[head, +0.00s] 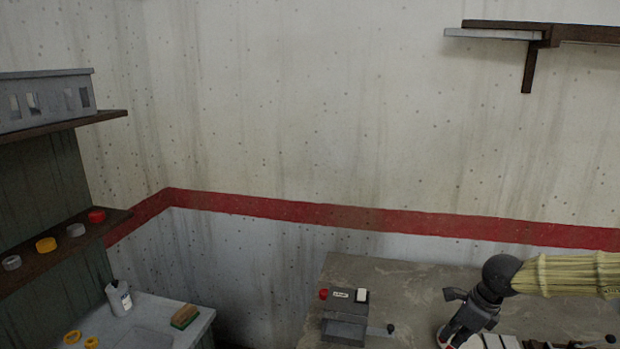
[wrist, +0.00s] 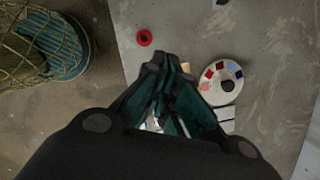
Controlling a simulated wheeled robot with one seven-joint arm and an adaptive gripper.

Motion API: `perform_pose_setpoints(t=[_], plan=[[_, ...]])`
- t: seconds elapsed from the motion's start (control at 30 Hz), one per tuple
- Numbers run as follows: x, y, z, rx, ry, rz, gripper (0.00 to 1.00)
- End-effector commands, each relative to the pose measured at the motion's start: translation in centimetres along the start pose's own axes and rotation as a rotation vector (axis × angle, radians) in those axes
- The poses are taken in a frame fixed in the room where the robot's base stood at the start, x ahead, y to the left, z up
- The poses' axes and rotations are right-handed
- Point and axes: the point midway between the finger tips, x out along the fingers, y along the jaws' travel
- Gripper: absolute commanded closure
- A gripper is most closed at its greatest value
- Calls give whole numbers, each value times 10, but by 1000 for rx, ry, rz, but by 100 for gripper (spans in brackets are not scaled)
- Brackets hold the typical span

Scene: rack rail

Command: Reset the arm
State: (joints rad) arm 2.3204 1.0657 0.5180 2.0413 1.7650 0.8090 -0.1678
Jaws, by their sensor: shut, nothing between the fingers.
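My gripper (head: 446,338) is at the lower right of the head view, pointing down and left over the grey worktop (head: 400,285). In the wrist view its fingers (wrist: 170,60) are together, with nothing held between them. A red ring with a dark middle (wrist: 144,38) lies on the grey surface beyond the fingertips. A round white palette with coloured patches (wrist: 221,82) lies to their right. White pieces show partly behind the fingers.
A grey device with a lever (head: 345,328) stands on the worktop left of my gripper. A wall shelf (head: 545,30) is at upper right. Left shelves hold a grey bin (head: 45,100) and several rings. A netted basket (wrist: 45,45) stands left.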

Motion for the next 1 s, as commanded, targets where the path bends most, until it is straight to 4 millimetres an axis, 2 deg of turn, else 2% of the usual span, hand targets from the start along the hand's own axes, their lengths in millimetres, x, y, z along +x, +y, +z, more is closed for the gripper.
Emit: perform_pose_setpoints(t=[0.37, 0.57, 0.8, 1.0], plan=[[40, 18, -22, -159, 120, -44, 100], [72, 36, -35, -320, 211, -70, 100], [125, 74, -62, -636, 343, -91, 100], [162, 111, -84, -921, 411, -81, 100]])
